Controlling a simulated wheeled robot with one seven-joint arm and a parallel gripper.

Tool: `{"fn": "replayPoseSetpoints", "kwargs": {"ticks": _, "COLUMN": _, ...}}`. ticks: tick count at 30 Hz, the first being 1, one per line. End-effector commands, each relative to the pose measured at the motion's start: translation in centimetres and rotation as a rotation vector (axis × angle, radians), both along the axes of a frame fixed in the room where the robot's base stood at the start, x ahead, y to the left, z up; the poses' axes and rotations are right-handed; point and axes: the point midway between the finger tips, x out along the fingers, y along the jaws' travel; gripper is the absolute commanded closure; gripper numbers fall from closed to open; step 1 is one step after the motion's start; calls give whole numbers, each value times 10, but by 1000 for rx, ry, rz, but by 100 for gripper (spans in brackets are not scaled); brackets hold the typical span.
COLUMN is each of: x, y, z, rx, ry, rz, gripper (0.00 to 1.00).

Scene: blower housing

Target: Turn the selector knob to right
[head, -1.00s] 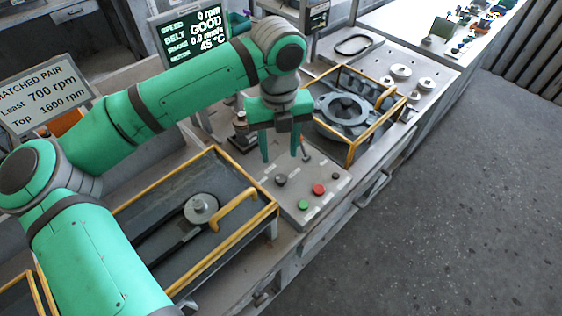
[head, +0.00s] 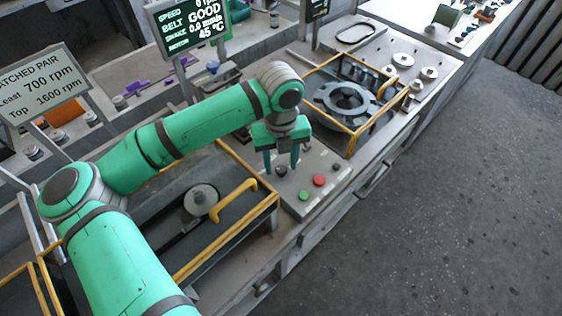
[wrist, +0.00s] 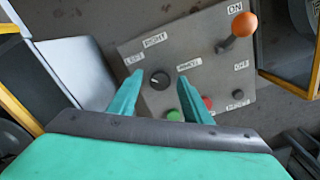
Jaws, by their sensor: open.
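The selector knob (wrist: 160,80) is small, round and black with a pale pointer mark, on a grey control panel (wrist: 215,70). In the wrist view LEFT and RIGHT labels lie above and to the left of it, and the mark points to its upper left side. My gripper (wrist: 159,84) is open, with one green finger on each side of the knob in that view; contact cannot be told. In the head view my gripper (head: 281,165) points down over the panel's far left part, by the knob (head: 281,171).
A green button (wrist: 173,115) and a red button (wrist: 207,102) lie close to the right finger. An orange-ball lever (wrist: 244,24) stands at the panel's upper right. Yellow-framed housings flank the panel; a status display (head: 190,22) stands behind.

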Motion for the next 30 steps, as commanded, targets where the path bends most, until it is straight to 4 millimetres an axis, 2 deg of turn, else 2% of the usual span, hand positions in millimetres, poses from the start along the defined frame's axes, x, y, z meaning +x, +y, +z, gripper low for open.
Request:
{"fn": "replayPoseSetpoints", "kwargs": {"ticks": 7, "x": 0, "y": -1, "z": -1, "rx": 0, "ry": 0, "rz": -2, "gripper": 56}}
{"fn": "replayPoseSetpoints", "kwargs": {"ticks": 8, "x": 0, "y": -1, "z": -1, "rx": 0, "ry": 0, "rz": -2, "gripper": 60}}
{"fn": "replayPoseSetpoints", "kwargs": {"ticks": 12, "x": 0, "y": -1, "z": 0, "rx": 0, "ry": 0, "rz": -2, "gripper": 94}}
{"fn": "replayPoseSetpoints", "kwargs": {"ticks": 13, "x": 0, "y": -1, "z": 0, "rx": 0, "ry": 0, "rz": -2, "gripper": 97}}
{"fn": "replayPoseSetpoints", "kwargs": {"ticks": 22, "x": 0, "y": -1, "z": 0, "rx": 1, "ry": -1, "rz": -27, "gripper": 97}}
{"fn": "replayPoseSetpoints", "kwargs": {"ticks": 30, "x": 0, "y": -1, "z": 0, "rx": 2, "ry": -1, "rz": -169, "gripper": 97}}
